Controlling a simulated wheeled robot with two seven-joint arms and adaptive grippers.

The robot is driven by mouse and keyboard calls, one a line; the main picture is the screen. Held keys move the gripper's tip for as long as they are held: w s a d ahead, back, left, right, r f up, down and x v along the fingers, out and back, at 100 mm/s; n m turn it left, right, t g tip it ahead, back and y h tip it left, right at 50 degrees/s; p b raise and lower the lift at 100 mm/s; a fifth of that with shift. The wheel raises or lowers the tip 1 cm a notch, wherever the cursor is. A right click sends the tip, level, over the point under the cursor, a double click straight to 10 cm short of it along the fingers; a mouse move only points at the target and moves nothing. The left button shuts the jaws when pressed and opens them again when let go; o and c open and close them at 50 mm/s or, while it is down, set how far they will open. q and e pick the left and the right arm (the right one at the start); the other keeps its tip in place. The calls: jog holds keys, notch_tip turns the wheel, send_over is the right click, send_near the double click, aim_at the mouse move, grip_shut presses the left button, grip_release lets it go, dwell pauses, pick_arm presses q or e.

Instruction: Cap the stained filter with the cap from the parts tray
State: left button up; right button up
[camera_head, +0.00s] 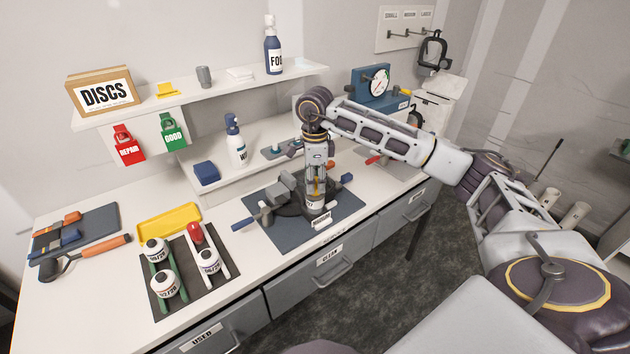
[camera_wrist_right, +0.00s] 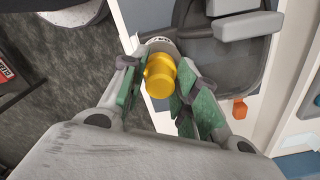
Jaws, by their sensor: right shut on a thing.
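My right gripper (camera_head: 316,188) points down over the vise in the middle of the bench. It is shut on a yellow cap (camera_wrist_right: 160,76), which the right wrist view shows between the green finger pads. A pale, round filter body (camera_head: 315,207) with a label stands in the vise (camera_head: 285,193) directly below. Its rim shows partly behind the cap in the wrist view (camera_wrist_right: 158,44). The fingers hide where cap and filter meet, so I cannot tell whether they touch. Stains cannot be made out. A yellow tray (camera_head: 150,228) lies left of the vise. My left gripper is not in view.
A dark mat (camera_head: 162,312) with several white canisters and a red-topped piece is at the front left. An orange-handled tool (camera_head: 100,246) lies beyond it. A shelf (camera_head: 205,96) with bottles and a box runs behind.

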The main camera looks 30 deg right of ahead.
jog(key=shift+f, duration=0.25)
jog(key=o, duration=1.2)
jog(key=shift+r, duration=0.15)
notch_tip(320, 180, up, 12)
dwell(1.3)
